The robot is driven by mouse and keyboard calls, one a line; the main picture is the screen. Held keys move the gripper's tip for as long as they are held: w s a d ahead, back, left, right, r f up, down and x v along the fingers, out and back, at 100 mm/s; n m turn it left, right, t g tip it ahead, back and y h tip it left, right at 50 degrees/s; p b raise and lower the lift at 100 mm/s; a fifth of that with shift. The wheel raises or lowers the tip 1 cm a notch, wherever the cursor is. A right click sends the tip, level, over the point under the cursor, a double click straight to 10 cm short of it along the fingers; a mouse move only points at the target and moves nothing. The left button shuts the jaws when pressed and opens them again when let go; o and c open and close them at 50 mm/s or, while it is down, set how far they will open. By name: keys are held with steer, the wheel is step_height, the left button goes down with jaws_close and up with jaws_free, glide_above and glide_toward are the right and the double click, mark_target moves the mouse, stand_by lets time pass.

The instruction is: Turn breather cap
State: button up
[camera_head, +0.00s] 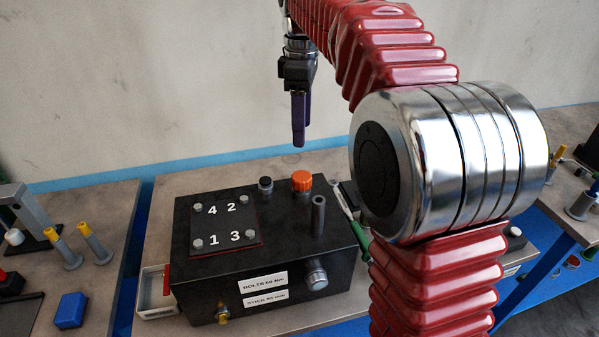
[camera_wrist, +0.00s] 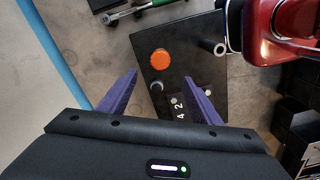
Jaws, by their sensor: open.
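A black box (camera_head: 290,238) stands on the bench, and its top also shows in the wrist view (camera_wrist: 185,30). An orange ribbed cap (camera_head: 301,181) sits at the back of its top, and shows in the wrist view (camera_wrist: 160,59). A smaller black cap (camera_head: 265,184) is left of it, also visible in the wrist view (camera_wrist: 157,85). No label tells which is the breather cap. My gripper (camera_head: 299,143) is open and empty, with purple fingers pointing down above the box's back, apart from both caps. In the wrist view its fingertips (camera_wrist: 160,76) lie either side of the caps.
A grey post (camera_head: 318,215) rises right of the caps. A plate with several numbered bolts (camera_head: 224,222) is on the box's left. A green-handled tool (camera_head: 345,205) lies at right. A white tray (camera_head: 151,314) stands left of the box. My arm hides part of the bench.

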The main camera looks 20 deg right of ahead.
mark_target(301, 176)
steer(key=shift+f, duration=0.1)
step_height(301, 176, down, 14)
steer(key=shift+r, duration=0.2)
stand_by(0.7)
steer(key=shift+a, duration=0.1)
steer(key=c, duration=1)
